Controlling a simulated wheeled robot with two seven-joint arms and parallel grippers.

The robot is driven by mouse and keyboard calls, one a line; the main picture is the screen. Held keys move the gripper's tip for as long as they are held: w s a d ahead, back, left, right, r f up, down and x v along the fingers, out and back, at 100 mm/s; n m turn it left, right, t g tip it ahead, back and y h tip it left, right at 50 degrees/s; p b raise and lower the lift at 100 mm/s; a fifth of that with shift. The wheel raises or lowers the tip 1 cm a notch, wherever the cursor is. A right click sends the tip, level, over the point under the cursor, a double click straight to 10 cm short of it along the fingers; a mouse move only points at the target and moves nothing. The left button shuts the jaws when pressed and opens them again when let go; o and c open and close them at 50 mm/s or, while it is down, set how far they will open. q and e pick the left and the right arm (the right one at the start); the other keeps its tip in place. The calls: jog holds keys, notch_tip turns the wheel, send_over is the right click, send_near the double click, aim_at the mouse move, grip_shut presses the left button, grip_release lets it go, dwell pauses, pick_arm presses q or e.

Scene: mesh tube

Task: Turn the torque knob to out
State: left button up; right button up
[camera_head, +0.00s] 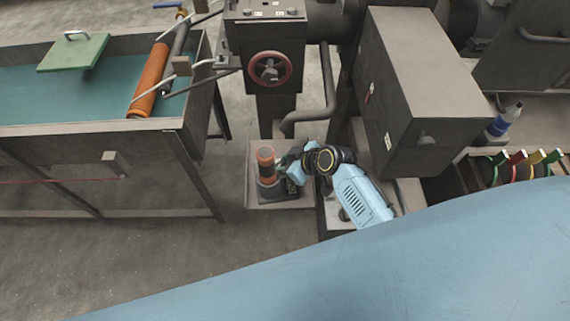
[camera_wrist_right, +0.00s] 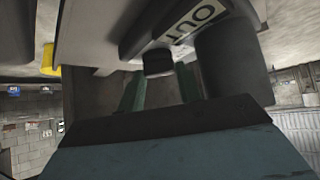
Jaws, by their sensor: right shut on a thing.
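My right gripper (camera_head: 288,168) reaches in from the right in the head view, next to an upright orange-topped cylinder (camera_head: 265,160) on a dark base. In the right wrist view, its two green fingers (camera_wrist_right: 159,88) stand on either side of a short dark round knob (camera_wrist_right: 158,62), and the gripper is shut on it. A pale label reading "OUT" (camera_wrist_right: 190,20) sits on the dark housing just beyond the knob. The knob's pointer cannot be made out, and in the head view the gripper hides the knob. My left gripper is in neither view.
A red handwheel (camera_head: 269,69) is on the machine behind. A large grey box (camera_head: 420,75) stands to the right of my arm. A teal-floored trough (camera_head: 60,125) with an orange roller (camera_head: 150,80) is at left. A wide blue surface fills the front. Open floor lies at lower left.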

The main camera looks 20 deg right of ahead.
jog(key=shift+w+d+f+n+g+y+b, duration=0.2)
jog(key=shift+n+g+y+b, duration=0.2)
jog(key=shift+n+b, duration=0.4)
jog(key=shift+r+n+g+y+b, duration=0.15)
jog(key=shift+n+g+y+b, duration=0.15)
jog(key=shift+n+b, duration=0.25)
jog(key=shift+a, duration=0.1)
jog(key=o, duration=0.7)
jog(key=shift+r, duration=0.1)
